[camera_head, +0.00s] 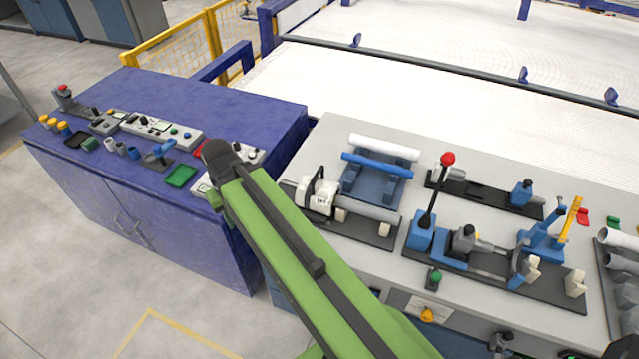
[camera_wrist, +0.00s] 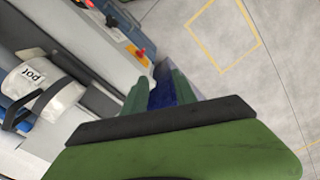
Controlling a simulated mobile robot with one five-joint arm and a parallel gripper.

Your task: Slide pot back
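The pot is a white cylinder with dark bands (camera_head: 318,196). It sits on a dark base plate (camera_head: 372,236) near the left end of the grey table, with a grey pipe (camera_head: 368,208) running to its right. In the wrist view the pot (camera_wrist: 60,104) is at the left edge, its label reading "pot". My gripper (camera_wrist: 157,92) shows two green fingers apart, with nothing between them but the blue cabinet beyond. It is right of the pot and not touching it.
A blue rack (camera_head: 375,185) with a white and a blue pipe stands behind the pot. A red-knobbed lever (camera_head: 446,160) and blue clamps are to the right. A blue cabinet (camera_head: 215,100) with small controls stands left.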

